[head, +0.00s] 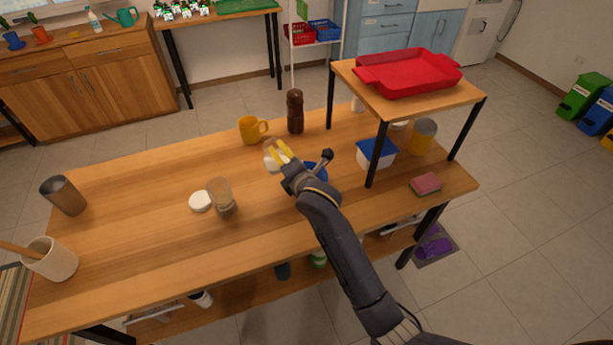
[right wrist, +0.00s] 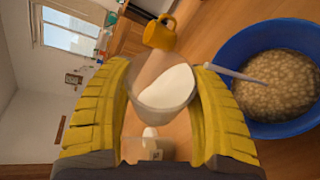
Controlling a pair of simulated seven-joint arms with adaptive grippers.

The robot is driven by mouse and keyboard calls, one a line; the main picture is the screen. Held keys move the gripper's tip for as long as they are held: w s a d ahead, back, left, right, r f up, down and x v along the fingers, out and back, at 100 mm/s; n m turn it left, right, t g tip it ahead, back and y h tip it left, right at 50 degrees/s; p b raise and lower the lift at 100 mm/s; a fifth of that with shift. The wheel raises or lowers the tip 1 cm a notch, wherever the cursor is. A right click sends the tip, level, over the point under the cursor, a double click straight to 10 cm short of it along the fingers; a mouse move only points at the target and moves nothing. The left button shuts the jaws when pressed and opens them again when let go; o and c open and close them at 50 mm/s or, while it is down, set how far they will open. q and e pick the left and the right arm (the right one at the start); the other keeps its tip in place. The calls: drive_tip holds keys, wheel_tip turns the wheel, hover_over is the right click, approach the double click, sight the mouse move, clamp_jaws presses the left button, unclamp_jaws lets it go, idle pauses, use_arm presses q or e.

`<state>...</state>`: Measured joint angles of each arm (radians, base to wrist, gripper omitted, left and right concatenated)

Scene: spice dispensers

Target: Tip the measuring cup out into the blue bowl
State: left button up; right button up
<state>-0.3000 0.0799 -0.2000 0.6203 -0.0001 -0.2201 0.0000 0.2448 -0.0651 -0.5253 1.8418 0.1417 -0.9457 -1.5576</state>
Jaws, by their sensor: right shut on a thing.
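My right gripper (head: 279,153) is shut on the measuring cup (head: 270,162), with its yellow fingers on either side of the cup. In the right wrist view the gripper (right wrist: 163,100) holds the clear measuring cup (right wrist: 160,105), which has white contents inside. The blue bowl (head: 322,168) is just right of the gripper in the head view, partly hidden by my arm. The right wrist view shows the blue bowl (right wrist: 228,60) close to the cup, holding a pale brown, grainy mass. A thin pale handle (right wrist: 235,74) reaches from beside the cup over the bowl. My left gripper is not in view.
A yellow mug (head: 250,130) and a dark brown mill (head: 295,112) stand behind the gripper. A glass jar (head: 221,196) and white lid (head: 201,201) are to its left.

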drive_tip(key=shift+d+f+m+y, duration=0.25)
drive_tip(key=shift+f+m+y, duration=0.25)
drive_tip(key=shift+m, duration=0.1)
idle(1.1)
drive_tip(key=shift+w+d+r+m+t+y+b, duration=0.15)
drive_tip(key=shift+d+m+b, duration=0.15)
drive_tip(key=shift+d, duration=0.2)
drive_tip(key=shift+d+r+m+t+y+b, duration=0.1)
drive_tip(key=shift+d+m+t+y+b, duration=0.05)
drive_tip(key=shift+d+m, duration=0.3)
idle(0.5)
drive_tip(key=shift+d+r+m+t+y+b, duration=0.2)
drive_tip(key=shift+d+m+t+y+b, duration=0.15)
drive_tip(key=shift+m+b, duration=0.5)
idle(1.2)
